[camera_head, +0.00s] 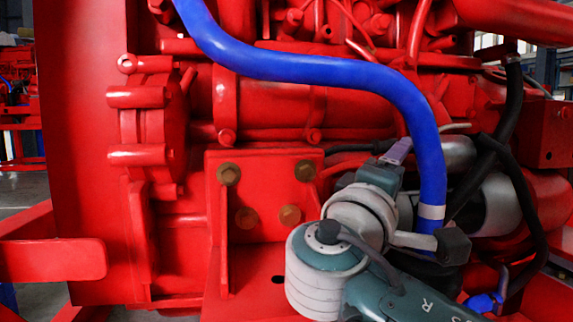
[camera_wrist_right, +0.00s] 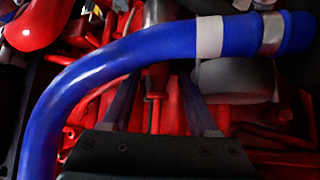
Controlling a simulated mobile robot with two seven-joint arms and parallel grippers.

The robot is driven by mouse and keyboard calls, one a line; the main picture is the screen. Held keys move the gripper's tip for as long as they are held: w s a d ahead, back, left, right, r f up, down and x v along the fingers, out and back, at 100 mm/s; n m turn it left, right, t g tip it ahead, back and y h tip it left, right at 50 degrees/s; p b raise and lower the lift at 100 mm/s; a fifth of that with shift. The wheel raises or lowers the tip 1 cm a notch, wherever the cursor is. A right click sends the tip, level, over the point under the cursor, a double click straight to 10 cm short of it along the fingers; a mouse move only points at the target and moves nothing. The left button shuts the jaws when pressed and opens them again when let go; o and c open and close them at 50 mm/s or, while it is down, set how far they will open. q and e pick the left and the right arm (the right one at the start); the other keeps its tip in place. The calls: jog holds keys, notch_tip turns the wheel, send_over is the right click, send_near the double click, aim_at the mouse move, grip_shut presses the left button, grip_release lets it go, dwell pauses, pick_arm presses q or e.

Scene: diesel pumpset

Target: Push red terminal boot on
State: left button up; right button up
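My right gripper (camera_head: 398,151) reaches in behind the blue hose, beside the grey cylindrical motor body (camera_head: 500,205). In the right wrist view its two dark fingers stand apart, with the gripper (camera_wrist_right: 157,88) pointing into the engine bay under the hose. A dark reddish stub (camera_wrist_right: 155,70) and a thin red line show between the fingers; I cannot tell whether either is touched. I cannot pick out the red terminal boot for sure among the many red parts. The grey motor body also shows in the wrist view (camera_wrist_right: 240,80). My left gripper is out of view.
The thick blue hose (camera_head: 330,70) curves down to a white band, close to my right wrist, and crosses the wrist view (camera_wrist_right: 130,55). Black cables (camera_head: 510,105) hang at the right. A red bolted bracket (camera_head: 262,190) stands left of my arm.

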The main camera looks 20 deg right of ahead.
jog(key=shift+a, duration=0.15)
jog(key=shift+a, duration=0.1)
jog(key=p+v, duration=0.2)
jog(key=v, duration=0.7)
jog(key=shift+s+a, duration=0.2)
jog(key=shift+a, duration=0.05)
